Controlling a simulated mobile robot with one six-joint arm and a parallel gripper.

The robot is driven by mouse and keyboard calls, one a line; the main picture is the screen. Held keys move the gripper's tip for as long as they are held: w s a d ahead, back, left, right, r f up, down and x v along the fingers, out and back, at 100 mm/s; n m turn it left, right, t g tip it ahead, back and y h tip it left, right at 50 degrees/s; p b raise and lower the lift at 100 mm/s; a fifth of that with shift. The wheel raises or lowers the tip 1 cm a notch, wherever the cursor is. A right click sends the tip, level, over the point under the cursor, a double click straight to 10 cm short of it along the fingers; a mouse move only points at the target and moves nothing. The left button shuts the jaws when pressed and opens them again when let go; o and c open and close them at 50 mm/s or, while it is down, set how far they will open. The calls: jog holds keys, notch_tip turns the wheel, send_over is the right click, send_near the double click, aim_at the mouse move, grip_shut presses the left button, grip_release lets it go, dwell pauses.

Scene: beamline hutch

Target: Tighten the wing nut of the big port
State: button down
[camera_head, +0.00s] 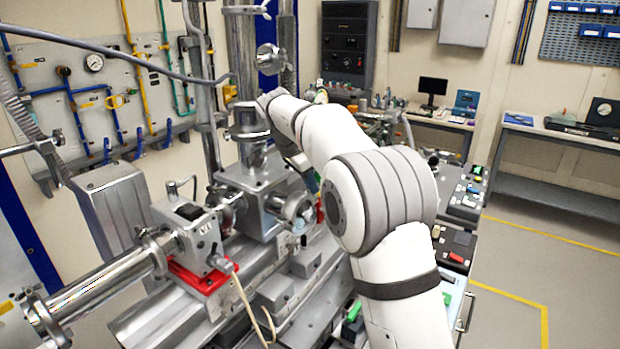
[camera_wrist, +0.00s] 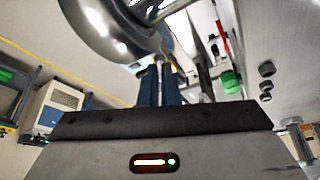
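The big port appears to be the round steel flange (camera_head: 292,207) on the right face of the vacuum chamber block in the head view. A large shiny round steel part (camera_wrist: 110,28) fills the upper left of the wrist view, close in front of my gripper (camera_wrist: 159,72). The two dark blue fingers stand close together, with a narrow light strip between them. Their tips reach just under the curved steel edge. I cannot make out the wing nut clearly, nor whether the fingers touch it. In the head view my arm mostly hides the gripper.
The chamber block (camera_head: 262,190) stands on a steel rail bench, with a valve box on a red plate (camera_head: 197,277) at its left. A thin cable (camera_head: 243,300) hangs in front. A cart with small parts (camera_head: 462,200) stands right of my arm. The floor farther right is clear.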

jog(key=shift+w+r+m, duration=0.1)
jog(key=shift+r+m, duration=0.15)
jog(key=shift+m, duration=0.35)
jog(key=shift+p, duration=0.3)
jog(key=c, duration=2.1)
grip_release()
jog(key=shift+o, duration=0.9)
jog(key=shift+f, duration=0.1)
jog(key=v, duration=0.7)
jog(key=shift+w+a+r, duration=0.15)
jog(key=shift+a+r, duration=0.1)
jog(key=shift+r, duration=0.1)
jog(key=shift+g, duration=0.3)
